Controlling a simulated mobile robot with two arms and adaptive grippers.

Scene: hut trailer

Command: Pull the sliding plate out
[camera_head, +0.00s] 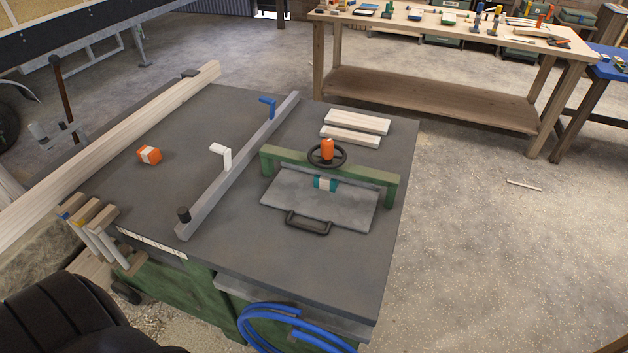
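The sliding plate (295,198) is a flat grey plate with a black handle (308,222) on its near edge. It lies on the dark grey table top (262,257), partly under a green bridge frame (372,176). A black handwheel (342,155) sits on the frame, with an orange object (327,149) at its centre. A small teal and white piece (325,184) is on the plate by the frame. How far the plate extends behind the frame is partly hidden. Neither of my grippers shows in this view.
A long grey rail (240,156) lies left of the plate, bearing white and blue levers. Two pale wood pieces (356,122) lie behind the frame. An orange block (149,155) and long timber (120,146) are left. Blue hose (262,322) hangs at the near edge. The table before the handle is clear.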

